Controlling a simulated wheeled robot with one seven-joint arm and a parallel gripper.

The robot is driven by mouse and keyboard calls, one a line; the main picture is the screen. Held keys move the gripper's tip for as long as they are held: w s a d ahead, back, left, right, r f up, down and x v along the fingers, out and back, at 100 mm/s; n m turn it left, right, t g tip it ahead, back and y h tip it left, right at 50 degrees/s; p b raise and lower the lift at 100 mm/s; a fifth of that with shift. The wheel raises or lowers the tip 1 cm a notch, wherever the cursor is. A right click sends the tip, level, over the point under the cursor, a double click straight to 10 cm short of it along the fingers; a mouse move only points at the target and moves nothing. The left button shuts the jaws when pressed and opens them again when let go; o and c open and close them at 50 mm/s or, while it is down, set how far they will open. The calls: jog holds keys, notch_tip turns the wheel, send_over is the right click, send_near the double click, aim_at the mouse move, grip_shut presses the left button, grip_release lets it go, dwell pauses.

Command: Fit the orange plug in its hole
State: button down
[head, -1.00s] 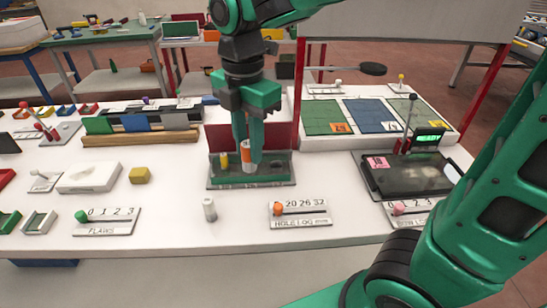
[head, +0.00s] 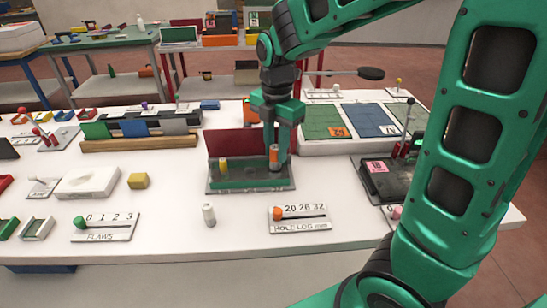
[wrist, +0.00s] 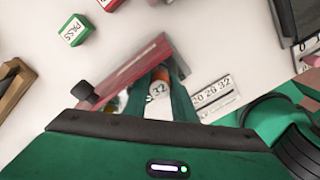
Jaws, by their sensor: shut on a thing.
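The orange plug (head: 273,155) has a white band and is held upright between the fingers of my gripper (head: 274,158). My gripper is shut on it, and the wrist view shows the number 32 on the plug (wrist: 158,86). They are at the right end of a grey and green fixture (head: 236,184) with a dark red back panel. A yellow plug (head: 223,168) stands at the fixture's left end. The fingers partly cover the orange plug, and I cannot tell whether its lower end is in a hole or just above it.
A HOLE LOG slider plate (head: 303,226) and a small white-grey cylinder (head: 209,214) are in front of the fixture. A yellow block (head: 138,181) lies to the left. A dark tablet-like panel (head: 385,182) is to the right. The front of the table between these is clear.

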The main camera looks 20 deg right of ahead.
aim_at(275, 158)
jog(key=shift+f, duration=1.55)
jog(key=c, duration=1.7)
grip_release()
jog(key=shift+f, duration=0.1)
jog(key=shift+c, duration=0.2)
jog(key=shift+a, duration=0.1)
notch_tip(275, 158, up, 12)
jog(key=shift+r, duration=0.15)
